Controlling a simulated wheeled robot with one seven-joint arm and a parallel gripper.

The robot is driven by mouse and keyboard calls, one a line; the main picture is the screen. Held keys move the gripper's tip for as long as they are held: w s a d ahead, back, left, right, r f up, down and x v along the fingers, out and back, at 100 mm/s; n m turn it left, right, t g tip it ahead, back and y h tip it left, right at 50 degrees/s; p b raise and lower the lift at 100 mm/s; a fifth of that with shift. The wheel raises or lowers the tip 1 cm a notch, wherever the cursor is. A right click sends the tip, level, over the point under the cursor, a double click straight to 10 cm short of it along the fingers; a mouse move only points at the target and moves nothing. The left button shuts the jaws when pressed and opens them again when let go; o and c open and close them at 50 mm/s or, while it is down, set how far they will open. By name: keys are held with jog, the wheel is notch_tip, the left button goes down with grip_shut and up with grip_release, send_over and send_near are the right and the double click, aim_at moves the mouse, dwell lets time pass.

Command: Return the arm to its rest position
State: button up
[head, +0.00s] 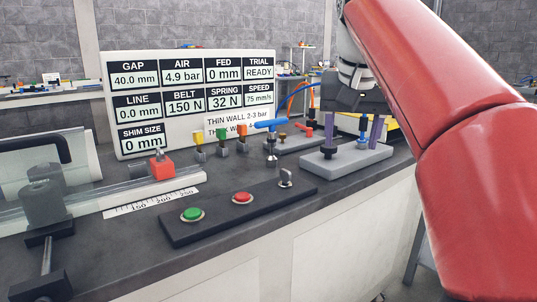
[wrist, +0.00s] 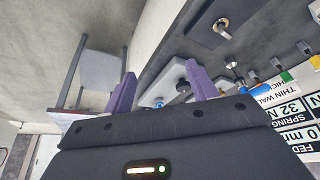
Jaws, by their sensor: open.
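My red arm (head: 440,90) reaches in from the right of the head view and bends down over the bench. My gripper (head: 368,131) points down with its two purple fingers apart and nothing between them. It is at the grey block with dark knobs (head: 372,158), near the bench's right end; whether the fingers touch it I cannot tell. In the wrist view the gripper (wrist: 160,76) also shows spread fingers, with the grey block (wrist: 172,78) beyond them and partly hidden.
A dark panel (head: 222,222) with green and red buttons and a key switch lies in front. A blue-handled valve (head: 271,124) stands left of my gripper. A display board (head: 190,98) stands behind. A red block (head: 162,167) sits on the left rail. Floor is open beyond the bench's right end.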

jog(key=s+f+n, duration=0.1)
jog(key=s+f, duration=0.5)
jog(key=f, duration=0.4)
jog(key=s+f, duration=0.6)
jog(key=f, duration=0.3)
jog(key=s+d+f+n+t+y, duration=0.1)
jog(key=s+f, duration=0.5)
jog(key=f, duration=0.4)
jog(key=shift+f+n, duration=0.3)
jog(key=shift+f, duration=0.05)
